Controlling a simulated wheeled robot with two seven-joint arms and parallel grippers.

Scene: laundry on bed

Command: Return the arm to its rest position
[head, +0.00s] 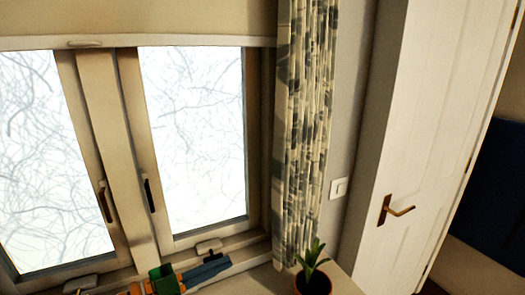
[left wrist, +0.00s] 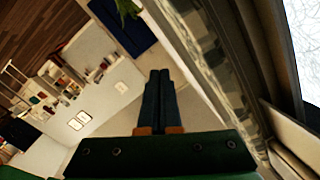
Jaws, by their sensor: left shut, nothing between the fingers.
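My left gripper (head: 208,272) shows at the bottom of the head view, in front of the window sill, with its dark blue fingers pointing right. In the left wrist view the two fingers (left wrist: 157,100) lie together, shut with nothing between them. Part of my left arm, orange and green, shows behind the fingers in the head view. My right gripper is in neither view.
A potted plant (head: 313,280) stands right of my left gripper, with a gap between. A window (head: 192,140) and a patterned curtain (head: 303,130) are behind. A white door (head: 440,130) with a handle (head: 398,210) is at right.

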